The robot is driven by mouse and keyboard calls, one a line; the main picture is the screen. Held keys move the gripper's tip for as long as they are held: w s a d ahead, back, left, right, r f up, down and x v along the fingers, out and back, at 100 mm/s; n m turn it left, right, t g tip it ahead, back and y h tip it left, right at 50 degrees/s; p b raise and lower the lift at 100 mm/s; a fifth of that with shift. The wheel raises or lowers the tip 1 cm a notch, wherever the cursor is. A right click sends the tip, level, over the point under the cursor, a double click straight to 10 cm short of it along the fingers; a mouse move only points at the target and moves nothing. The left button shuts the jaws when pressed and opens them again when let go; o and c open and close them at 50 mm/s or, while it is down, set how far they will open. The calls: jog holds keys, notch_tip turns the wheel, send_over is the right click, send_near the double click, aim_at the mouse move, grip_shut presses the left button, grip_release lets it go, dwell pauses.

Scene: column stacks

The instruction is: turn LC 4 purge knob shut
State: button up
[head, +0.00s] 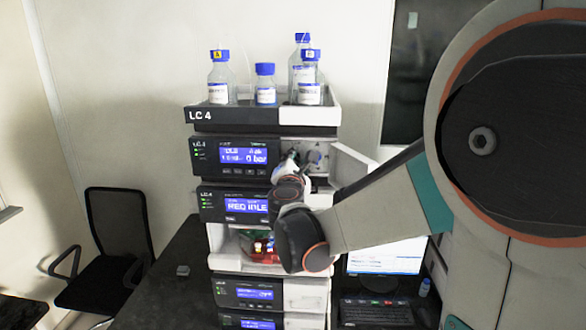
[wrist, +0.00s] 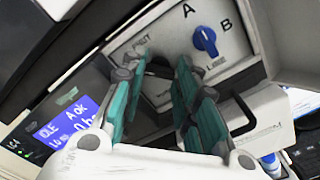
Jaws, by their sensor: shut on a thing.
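The LC 4 stack (head: 215,116) stands in the middle of the head view, its top module's display (head: 243,156) reading 0 bar. In the wrist view, a panel has a blue knob (wrist: 205,41) beside the letters A and B. A dark purge knob (wrist: 158,70) sits left of it, largely hidden between the teal fingers. My gripper (wrist: 161,66) is shut on this dark knob. In the head view my gripper (head: 288,166) reaches the open front of the top module, and my wrist hides most of the knob. Its angle cannot be read.
Blue-capped bottles (head: 265,84) stand in the tray on top of the stack. An open white door (head: 352,165) sticks out right of the panel, near my arm. A monitor (head: 385,258) and keyboard (head: 376,312) are at lower right, a black chair (head: 118,235) at left.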

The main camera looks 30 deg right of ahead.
jog(key=m+b, duration=0.2)
jog(key=m, duration=0.2)
jog(key=shift+f+m, duration=0.1)
jog(key=shift+m, duration=0.2)
jog(key=shift+m+b, duration=0.65)
jog(key=shift+m, duration=1.15)
jog(key=o, duration=0.8)
jog(key=v, duration=1.2)
jog(key=shift+s, duration=0.1)
